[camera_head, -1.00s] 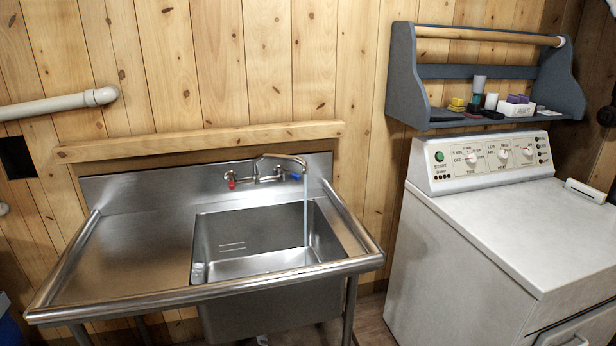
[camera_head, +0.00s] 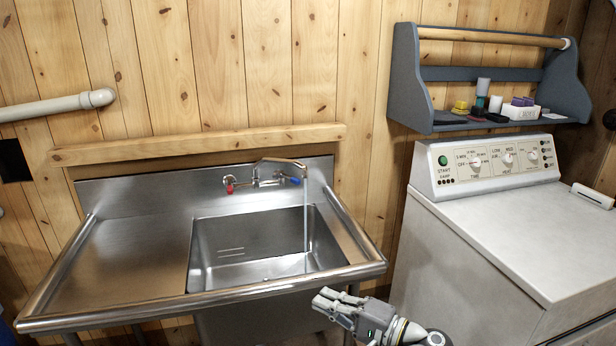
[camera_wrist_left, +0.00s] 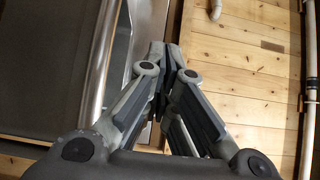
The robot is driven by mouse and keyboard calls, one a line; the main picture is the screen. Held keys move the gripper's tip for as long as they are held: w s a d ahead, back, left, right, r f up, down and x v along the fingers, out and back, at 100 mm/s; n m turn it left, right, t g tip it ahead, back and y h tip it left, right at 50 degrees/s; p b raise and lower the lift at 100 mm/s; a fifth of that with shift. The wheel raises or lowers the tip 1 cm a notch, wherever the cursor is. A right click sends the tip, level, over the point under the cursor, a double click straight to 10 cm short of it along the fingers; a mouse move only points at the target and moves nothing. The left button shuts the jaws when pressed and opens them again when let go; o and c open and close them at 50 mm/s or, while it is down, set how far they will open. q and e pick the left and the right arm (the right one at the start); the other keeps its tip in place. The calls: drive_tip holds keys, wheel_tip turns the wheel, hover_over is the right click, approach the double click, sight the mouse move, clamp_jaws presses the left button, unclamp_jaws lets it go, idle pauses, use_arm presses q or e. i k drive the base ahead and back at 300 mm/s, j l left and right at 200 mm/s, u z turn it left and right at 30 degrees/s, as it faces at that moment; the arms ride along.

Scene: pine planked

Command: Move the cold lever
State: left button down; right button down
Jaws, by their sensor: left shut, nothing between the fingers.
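The cold lever (camera_head: 294,181) is the small blue-tipped handle on the right of the sink faucet (camera_head: 262,179). A red-tipped lever (camera_head: 230,186) is on the faucet's left. Water runs from the spout down into the sink basin (camera_head: 240,235). My left gripper (camera_head: 322,300) is shut and empty at the bottom of the head view, in front of the sink's front rim and well below and apart from the cold lever. In the left wrist view its fingers (camera_wrist_left: 165,62) are together, beside a metal edge; the lever does not show there. My right gripper is not in view.
The steel sink's raised front rim (camera_head: 200,305) lies between my gripper and the faucet. A white dryer (camera_head: 490,235) stands to the right, under a blue-grey shelf (camera_head: 403,80) holding small items. The drainboard (camera_head: 130,240) left of the basin is clear.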

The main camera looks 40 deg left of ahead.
sight(280, 173)
drive_tip(key=i+j, duration=1.4)
drive_tip(key=i, duration=0.25)
